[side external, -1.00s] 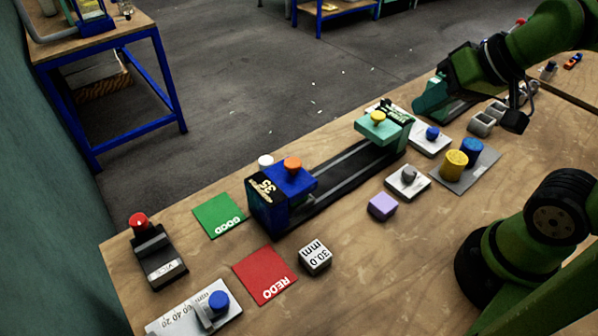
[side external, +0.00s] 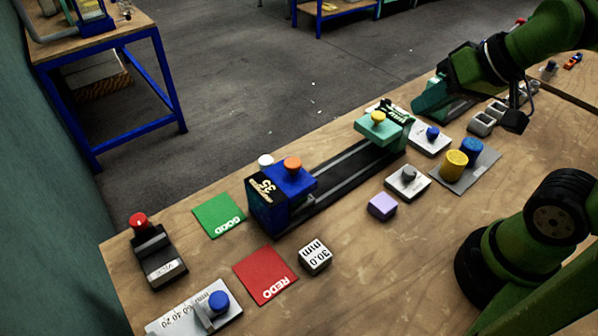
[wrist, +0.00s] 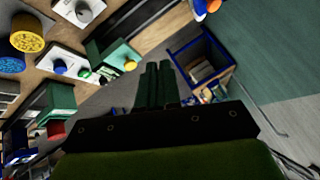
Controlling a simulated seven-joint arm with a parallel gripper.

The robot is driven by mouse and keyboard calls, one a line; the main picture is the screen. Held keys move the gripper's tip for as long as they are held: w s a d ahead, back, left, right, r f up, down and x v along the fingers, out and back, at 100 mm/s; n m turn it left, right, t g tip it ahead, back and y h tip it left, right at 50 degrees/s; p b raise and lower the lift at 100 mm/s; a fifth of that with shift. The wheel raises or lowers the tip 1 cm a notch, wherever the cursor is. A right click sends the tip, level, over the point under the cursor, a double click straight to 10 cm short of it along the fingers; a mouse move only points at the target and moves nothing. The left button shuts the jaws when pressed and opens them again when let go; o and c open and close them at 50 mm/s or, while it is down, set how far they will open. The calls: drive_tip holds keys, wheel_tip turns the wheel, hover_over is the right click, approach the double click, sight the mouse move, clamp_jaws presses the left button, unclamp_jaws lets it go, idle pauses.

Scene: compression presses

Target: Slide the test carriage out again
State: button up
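A dark rail track (side external: 345,178) runs diagonally across the bench. At its left end is a blue block (side external: 288,182) with an orange knob and a black "35" face. At its far right end is a teal block (side external: 380,130) with a yellow knob; it also shows in the wrist view (wrist: 113,52). I cannot tell which block is the test carriage. My gripper (wrist: 159,68) has its two green fingers together, with nothing seen between them. It is in the air beyond the teal block, apart from both knobs.
A green GOOD mat (side external: 218,215), a red REDO mat (side external: 265,275), a white 30.0 mm block (side external: 314,255) and a purple block (side external: 382,206) lie near the rail. Yellow (side external: 454,163) and blue (side external: 472,150) cylinders stand on a grey plate. A red-button box (side external: 157,255) is left.

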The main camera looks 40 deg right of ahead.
drive_tip(key=shift+o, duration=1.1)
drive_tip(key=shift+a+f, duration=0.15)
drive_tip(key=shift+f, duration=0.1)
drive_tip(key=o, duration=0.7)
drive_tip(key=w, duration=0.1)
drive_tip(key=w+a+n+g, duration=0.1)
drive_tip(key=w, duration=0.1)
drive_tip(key=w+a+g, duration=0.1)
drive_tip(key=shift+w+a+f+n, duration=0.25)
drive_tip(key=shift+w+f+n, duration=0.05)
drive_tip(key=shift+w+f, duration=0.05)
drive_tip(key=shift+o, duration=0.3)
drive_tip(key=w+a+n+g, duration=0.2)
drive_tip(key=w+a+n, duration=0.2)
drive_tip(key=w, duration=0.4)
drive_tip(key=shift+a+f+n, duration=0.15)
drive_tip(key=shift+a+n, duration=0.15)
drive_tip(key=shift+a, duration=0.1)
drive_tip(key=n+g+h, duration=0.2)
drive_tip(key=n+g, duration=0.1)
drive_tip(key=n, duration=1)
hover_over(264, 160)
wheel_tip(264, 160, down, 3)
wheel_tip(264, 160, down, 16)
drive_tip(key=shift+r, duration=0.1)
clamp_jaws()
